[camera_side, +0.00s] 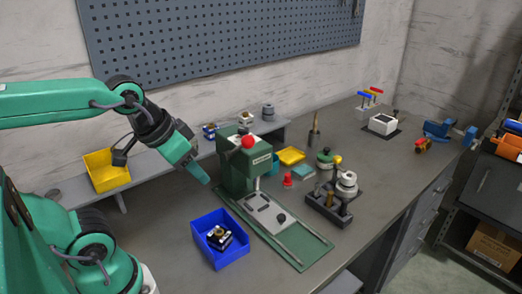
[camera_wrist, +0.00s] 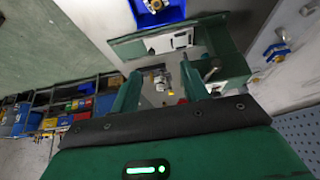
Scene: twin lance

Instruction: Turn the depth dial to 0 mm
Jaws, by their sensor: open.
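A green bench machine (camera_side: 235,170) with a red knob (camera_side: 247,141) on top stands mid-bench in the side view. Its green base plate (camera_side: 311,243) reaches toward the front right. I cannot make out which part is the depth dial, nor any scale or reading. The machine also shows in the wrist view (camera_wrist: 232,62), beyond my right finger. My gripper (camera_side: 203,178) is left of the machine's head and apart from it, pointing down and right. In the wrist view its two fingers (camera_wrist: 160,88) are spread with nothing held between them.
A blue bin (camera_side: 233,256) holding a small dark part stands in front of the machine. A yellow bin (camera_side: 107,170) sits on the rear shelf. A dark fixture with metal pieces (camera_side: 334,207) stands right of the base plate. The bench is clearer toward the right middle.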

